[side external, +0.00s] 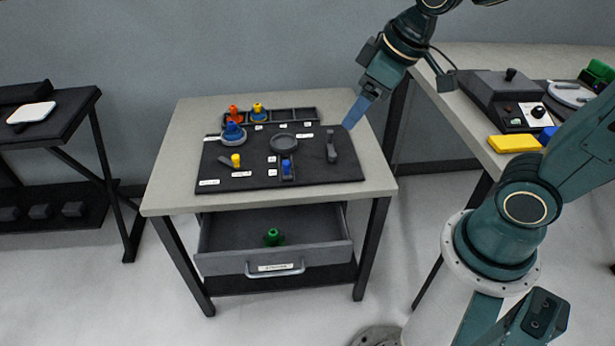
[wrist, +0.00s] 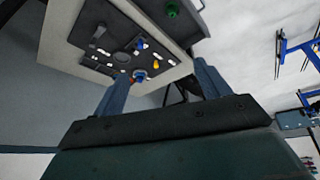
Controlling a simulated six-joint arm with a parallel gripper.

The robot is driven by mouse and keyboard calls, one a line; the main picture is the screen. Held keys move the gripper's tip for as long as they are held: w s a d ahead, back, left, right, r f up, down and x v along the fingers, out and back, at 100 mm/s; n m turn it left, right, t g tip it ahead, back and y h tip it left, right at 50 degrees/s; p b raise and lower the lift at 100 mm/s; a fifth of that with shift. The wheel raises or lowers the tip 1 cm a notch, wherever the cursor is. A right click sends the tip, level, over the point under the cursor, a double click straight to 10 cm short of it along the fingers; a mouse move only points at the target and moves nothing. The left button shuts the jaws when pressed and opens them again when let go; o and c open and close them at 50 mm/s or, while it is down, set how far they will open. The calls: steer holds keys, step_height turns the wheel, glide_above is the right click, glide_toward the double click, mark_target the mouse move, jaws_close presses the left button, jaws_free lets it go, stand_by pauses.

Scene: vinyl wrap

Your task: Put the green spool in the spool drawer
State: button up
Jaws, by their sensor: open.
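The green spool (side external: 273,237) stands inside the open spool drawer (side external: 323,254) under the table, near the middle of the drawer's floor. It also shows in the wrist view (wrist: 172,11) near the top edge. The drawer is pulled out, with a handle and a label on its front. My gripper (side external: 350,126) is above the right part of the table, apart from the spool and the drawer. In the wrist view its two blue fingers (wrist: 160,84) are spread wide with nothing between them.
A black mat (side external: 255,172) on the table (side external: 185,150) holds a blue spool in a round holder, a yellow-topped tool and a small blue piece. A rack (side external: 295,115) behind holds orange and yellow spools. A side table (side external: 470,130) stands right.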

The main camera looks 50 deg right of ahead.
steer(key=s+d+r+m, duration=0.1)
steer(key=s+r+m, duration=0.2)
steer(key=s, duration=0.7)
steer(key=shift+s+d+r+t+h, duration=0.25)
steer(key=shift+s+r+t+h, duration=0.05)
steer(key=shift+s+r, duration=0.1)
steer(key=shift+c, duration=0.2)
